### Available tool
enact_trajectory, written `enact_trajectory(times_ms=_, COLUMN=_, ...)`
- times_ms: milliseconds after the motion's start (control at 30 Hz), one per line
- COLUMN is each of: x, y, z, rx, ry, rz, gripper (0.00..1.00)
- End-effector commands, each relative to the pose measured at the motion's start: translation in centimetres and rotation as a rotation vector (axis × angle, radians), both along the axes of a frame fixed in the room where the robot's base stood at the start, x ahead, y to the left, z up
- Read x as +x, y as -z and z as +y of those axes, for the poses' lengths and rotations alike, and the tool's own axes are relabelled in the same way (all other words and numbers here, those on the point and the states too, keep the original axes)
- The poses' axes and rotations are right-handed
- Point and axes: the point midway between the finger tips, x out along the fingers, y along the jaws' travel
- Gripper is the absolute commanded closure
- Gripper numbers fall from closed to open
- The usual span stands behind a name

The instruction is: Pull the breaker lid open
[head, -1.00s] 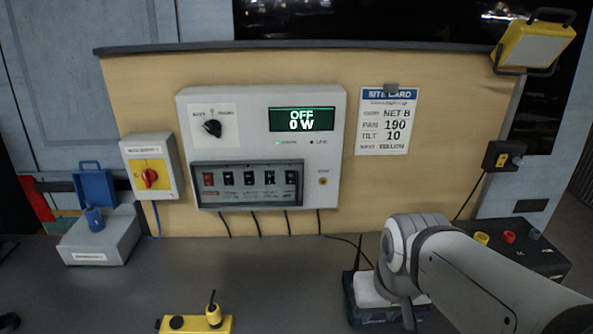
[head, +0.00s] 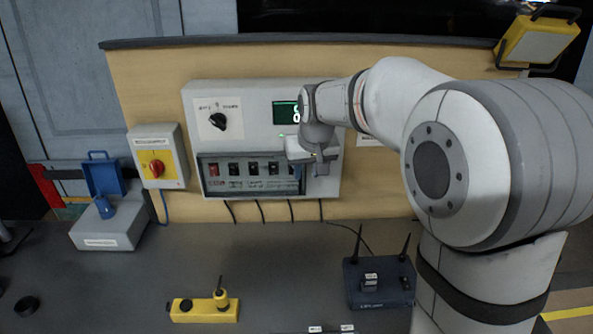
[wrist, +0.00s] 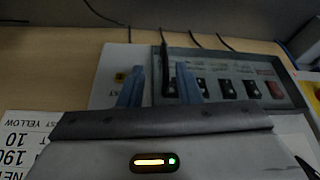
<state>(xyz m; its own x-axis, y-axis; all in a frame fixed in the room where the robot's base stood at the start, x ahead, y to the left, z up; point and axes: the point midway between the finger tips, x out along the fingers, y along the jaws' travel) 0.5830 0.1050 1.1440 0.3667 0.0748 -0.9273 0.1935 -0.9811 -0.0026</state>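The breaker lid (head: 243,183) is a dark-framed, see-through cover on the lower part of the grey power panel (head: 257,124). It looks closed over a row of breaker switches, one red and several black. In the wrist view, turned upside down, the lid (wrist: 240,62) lies beyond my fingers. My gripper (head: 308,172) is in front of the panel at the lid's right end, and hides that end. In the wrist view my gripper (wrist: 158,84) has its two bluish fingers apart, with the lid's end edge between them in the picture. I cannot tell whether they touch it.
A selector knob (head: 218,121) sits at the panel's upper left. A yellow-and-red switch box (head: 158,157) is to its left. A grey box with a blue lid (head: 107,226), a yellow device (head: 203,309) and a dark router (head: 380,285) stand on the grey bench.

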Motion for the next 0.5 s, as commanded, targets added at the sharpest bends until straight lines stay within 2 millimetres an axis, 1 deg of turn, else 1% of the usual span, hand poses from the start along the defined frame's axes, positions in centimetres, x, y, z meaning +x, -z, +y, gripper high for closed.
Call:
enact_trajectory(times_ms=33, x=0.7, y=0.0, z=0.5, rx=0.0, ry=-0.005, rz=-0.002, gripper=0.69)
enact_trajectory(times_ms=167, x=1.6, y=0.6, z=1.0, rx=0.002, ry=-0.01, rz=-0.006, gripper=0.69)
enact_trajectory(times_ms=267, x=2.1, y=1.8, z=1.0, rx=0.001, ry=-0.009, rz=-0.004, gripper=0.69)
enact_trajectory(times_ms=500, x=3.5, y=5.4, z=1.3, rx=0.001, ry=-0.009, rz=-0.004, gripper=0.69)
